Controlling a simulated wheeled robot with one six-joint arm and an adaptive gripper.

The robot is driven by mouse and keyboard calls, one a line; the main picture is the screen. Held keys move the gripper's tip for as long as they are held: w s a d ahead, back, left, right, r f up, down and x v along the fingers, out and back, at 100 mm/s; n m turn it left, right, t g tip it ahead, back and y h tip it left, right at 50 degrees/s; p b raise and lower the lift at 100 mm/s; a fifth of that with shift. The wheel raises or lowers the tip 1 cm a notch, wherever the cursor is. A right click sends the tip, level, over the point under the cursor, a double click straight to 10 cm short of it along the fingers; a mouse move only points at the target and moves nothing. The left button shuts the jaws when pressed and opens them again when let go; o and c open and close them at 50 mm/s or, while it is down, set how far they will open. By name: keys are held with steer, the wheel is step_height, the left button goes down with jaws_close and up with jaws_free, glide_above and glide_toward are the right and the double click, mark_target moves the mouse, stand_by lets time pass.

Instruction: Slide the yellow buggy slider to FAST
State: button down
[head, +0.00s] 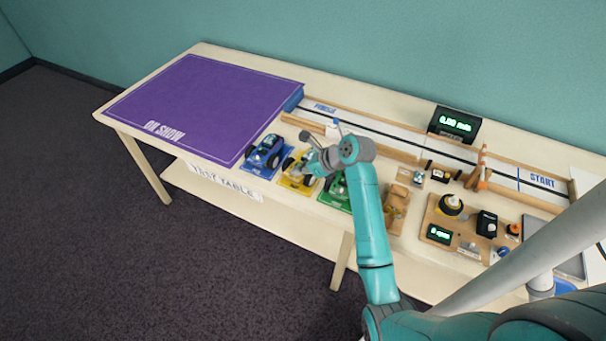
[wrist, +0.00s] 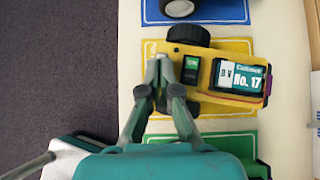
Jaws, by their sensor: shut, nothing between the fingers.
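The yellow buggy (head: 293,177) stands on a yellow mat at the front of the table, between a blue and a green buggy. In the wrist view the yellow buggy (wrist: 218,53) has a black wheel at top and bottom, a small green-and-black switch (wrist: 191,68) and a "No. 17" label. My gripper (wrist: 166,72) is shut and empty, with its fingertips over or beside the buggy's left end. I cannot tell whether they touch it. The slider and its FAST mark cannot be made out; my fingers cover part of that end.
The blue buggy (head: 265,152) stands to the left and the green buggy (head: 337,190) to the right, partly behind my arm. A purple ON SHOW mat (head: 200,100) lies clear at the left. Behind runs a track with a display (head: 457,124). A wooden board (head: 470,232) with parts is at right.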

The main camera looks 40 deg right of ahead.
steer(key=s, duration=0.2)
steer(key=s+d, duration=0.2)
steer(key=s, duration=0.1)
steer(key=shift+s+d, duration=0.1)
steer(key=shift+s, duration=0.25)
steer(key=v, duration=1)
steer(key=shift+f, duration=0.15)
steer(key=a+f+n, duration=0.1)
steer(key=a+f, duration=0.2)
steer(key=a+f+n+h, duration=0.1)
steer(key=a+f+n, duration=0.1)
steer(key=a+f, duration=0.1)
steer(key=shift+s+a+t, duration=0.1)
steer(key=shift+a+t, duration=0.3)
steer(key=shift+a, duration=0.05)
steer(key=s+a+f+n+t+h, duration=0.1)
steer(key=s+a+f+n, duration=0.2)
steer(key=s+a+n, duration=0.3)
steer(key=s+a+f+n+h, duration=0.2)
steer(key=s+a+f+n, duration=0.1)
steer(key=s+a+n, duration=0.3)
steer(key=shift+s+a+f+t, duration=0.25)
steer(key=shift+a+t, duration=0.15)
steer(key=shift+a, duration=0.6)
